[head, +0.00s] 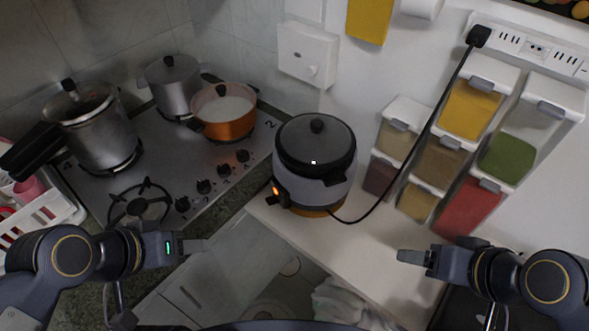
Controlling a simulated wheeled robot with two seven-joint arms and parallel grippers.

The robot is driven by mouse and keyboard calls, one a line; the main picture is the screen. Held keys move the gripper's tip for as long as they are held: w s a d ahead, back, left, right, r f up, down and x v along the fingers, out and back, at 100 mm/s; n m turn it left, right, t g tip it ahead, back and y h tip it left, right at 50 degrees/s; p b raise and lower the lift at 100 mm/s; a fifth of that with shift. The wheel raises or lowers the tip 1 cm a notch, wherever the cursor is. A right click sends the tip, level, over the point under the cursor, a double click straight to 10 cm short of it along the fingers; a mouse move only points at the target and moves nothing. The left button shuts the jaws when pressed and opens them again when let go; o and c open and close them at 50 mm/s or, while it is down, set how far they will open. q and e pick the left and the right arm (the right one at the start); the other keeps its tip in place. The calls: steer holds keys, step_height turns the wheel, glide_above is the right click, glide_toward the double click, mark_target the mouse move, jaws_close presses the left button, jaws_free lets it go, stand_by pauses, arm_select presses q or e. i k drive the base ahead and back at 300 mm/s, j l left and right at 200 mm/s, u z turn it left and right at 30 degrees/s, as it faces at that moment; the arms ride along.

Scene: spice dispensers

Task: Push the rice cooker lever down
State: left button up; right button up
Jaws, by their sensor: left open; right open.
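The rice cooker (314,172) stands on the white counter, grey with a dark lid and a black knob. Its lever (279,197) is a small dark part on the lower left front, beside an orange glowing light. Its exact position, up or down, is too small to tell. My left gripper (205,245) is open and empty, below and left of the cooker, apart from it. My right gripper (400,256) is open and empty, below and right of the cooker, also apart from it.
A black cord runs from the cooker to a wall power strip (535,47). Spice dispensers (440,150) stand to the right. A stove (160,150) with several pots is on the left. A cloth (345,302) lies low in front.

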mark_target(274, 200)
steer(key=k+j+z, duration=0.1)
steer(key=z, duration=0.25)
steer(key=k+j+z, duration=0.1)
steer(key=z, duration=0.25)
steer(key=k+j+z, duration=0.1)
steer(key=z, duration=0.25)
steer(key=k+j, duration=0.05)
steer(key=j, duration=0.05)
